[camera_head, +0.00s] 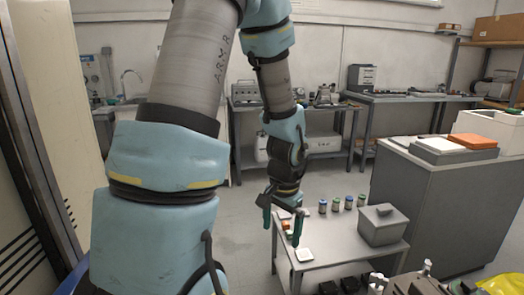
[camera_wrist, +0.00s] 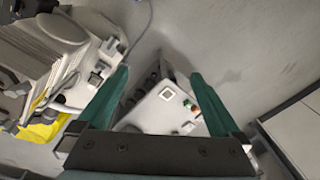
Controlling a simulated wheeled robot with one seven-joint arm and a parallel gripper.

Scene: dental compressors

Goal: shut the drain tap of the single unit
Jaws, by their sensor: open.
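My gripper (camera_head: 281,228) hangs at the end of my arm over the left end of a low grey table. In the wrist view its two green fingers (camera_wrist: 160,76) are spread apart with nothing between them. Grey machine parts that look like a compressor (camera_head: 408,284) show at the bottom edge of the head view, right of my gripper and mostly cut off. In the wrist view machinery with a ribbed body (camera_wrist: 52,52) lies at the left, apart from the fingers. I cannot make out a drain tap or tell which machine is the single unit.
The low table (camera_head: 335,246) holds a grey lidded box (camera_head: 382,224), several small jars (camera_head: 348,203) and a white square piece (camera_head: 304,255). A yellow item (camera_head: 500,284) lies at bottom right. A grey cabinet (camera_head: 425,205) stands at right. Floor is clear behind the low table.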

